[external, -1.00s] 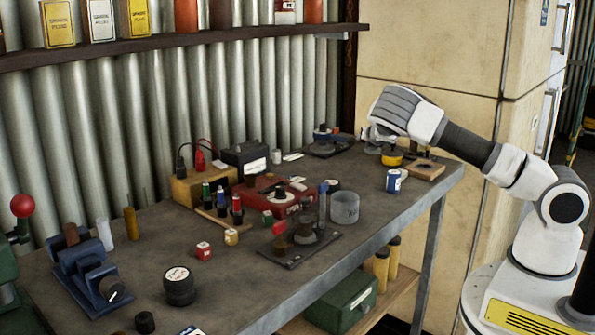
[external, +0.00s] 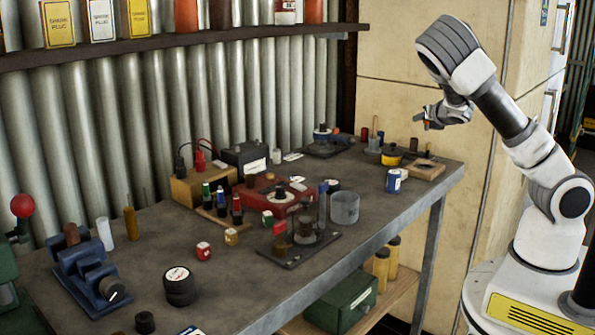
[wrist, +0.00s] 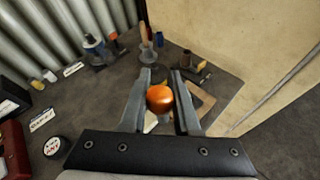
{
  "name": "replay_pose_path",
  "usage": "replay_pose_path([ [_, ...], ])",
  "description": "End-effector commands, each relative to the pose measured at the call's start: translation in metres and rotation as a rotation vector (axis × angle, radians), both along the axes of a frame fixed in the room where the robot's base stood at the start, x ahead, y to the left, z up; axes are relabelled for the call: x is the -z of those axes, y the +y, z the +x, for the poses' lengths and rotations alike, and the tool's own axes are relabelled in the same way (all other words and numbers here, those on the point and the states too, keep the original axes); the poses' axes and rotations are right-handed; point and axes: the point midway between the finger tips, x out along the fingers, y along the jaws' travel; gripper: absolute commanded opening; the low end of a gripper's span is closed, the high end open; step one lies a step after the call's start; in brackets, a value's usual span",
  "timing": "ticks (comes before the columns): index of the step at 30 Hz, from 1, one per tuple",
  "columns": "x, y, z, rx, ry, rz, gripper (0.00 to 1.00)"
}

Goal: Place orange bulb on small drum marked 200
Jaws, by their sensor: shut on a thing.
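The orange bulb (wrist: 160,98) is between the two fingers of my gripper (wrist: 160,88) in the wrist view. My gripper is shut on it. In the external view my gripper (external: 430,118) is raised above the far right end of the bench, and the bulb shows as a small orange patch. No marking 200 can be read on any drum. A short black drum with a pale printed top (external: 180,285) stands at the near left of the bench. Another dark round piece with a white printed top (wrist: 57,146) shows at lower left in the wrist view.
The bench (external: 225,285) is crowded along its middle. A yellow pot (external: 392,156), a wooden frame (external: 425,170) and a blue-white can (external: 394,181) stand below my gripper. A grey tub (external: 344,207) and a red box (external: 262,196) are farther left.

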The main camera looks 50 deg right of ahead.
Motion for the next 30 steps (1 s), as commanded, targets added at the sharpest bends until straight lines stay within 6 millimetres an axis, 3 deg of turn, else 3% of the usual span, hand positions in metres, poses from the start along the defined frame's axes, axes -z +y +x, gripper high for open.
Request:
replay_pose_path([
  [4,0.000,0.012,-0.030,-0.002,0.000,0.001,0.00],
  [10,0.006,0.022,-0.041,-0.007,0.002,-0.003,0.00],
  [24,0.063,0.078,0.035,-0.006,0.002,-0.005,0.00],
  [30,0.073,0.088,0.048,-0.003,0.002,-0.002,0.00],
])
